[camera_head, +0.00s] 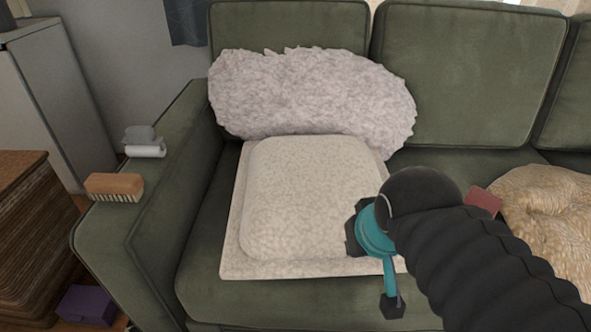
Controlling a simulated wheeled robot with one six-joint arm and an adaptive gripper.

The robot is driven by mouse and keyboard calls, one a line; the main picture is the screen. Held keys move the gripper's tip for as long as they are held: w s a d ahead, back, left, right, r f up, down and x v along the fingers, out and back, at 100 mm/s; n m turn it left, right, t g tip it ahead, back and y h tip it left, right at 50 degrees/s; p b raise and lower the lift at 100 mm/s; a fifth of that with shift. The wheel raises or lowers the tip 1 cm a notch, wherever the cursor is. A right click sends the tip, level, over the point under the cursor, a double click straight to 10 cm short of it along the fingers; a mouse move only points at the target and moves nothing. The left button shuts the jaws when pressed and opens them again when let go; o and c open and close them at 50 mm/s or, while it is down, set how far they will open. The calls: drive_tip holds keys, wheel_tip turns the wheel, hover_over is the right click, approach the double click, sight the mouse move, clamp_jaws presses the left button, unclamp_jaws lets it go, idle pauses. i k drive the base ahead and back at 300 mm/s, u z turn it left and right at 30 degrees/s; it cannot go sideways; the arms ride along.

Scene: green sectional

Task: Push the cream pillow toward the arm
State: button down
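The cream pillow (305,200) is a square, textured cushion with a flat border. It lies on the green sofa seat, with its left edge a short way from the sofa's left arm (160,215). My gripper (358,236), dark and teal, is over the pillow's lower right part in the picture and covers that corner. I cannot tell whether it touches the pillow. My own dark arm hides part of the gripper, and its opening is not clear.
A fluffy pale cushion (310,92) leans on the backrest behind the pillow. A brush (114,187) and a grey-and-white item (144,144) sit on the sofa arm. A tan furry thing (550,215) and a small red block (483,201) are at right.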

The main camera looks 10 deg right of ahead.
sight(294, 197)
drive_tip(key=k, duration=1)
drive_tip(key=z, duration=0.7)
drive_tip(key=i, duration=0.85)
drive_tip(key=u, duration=0.3)
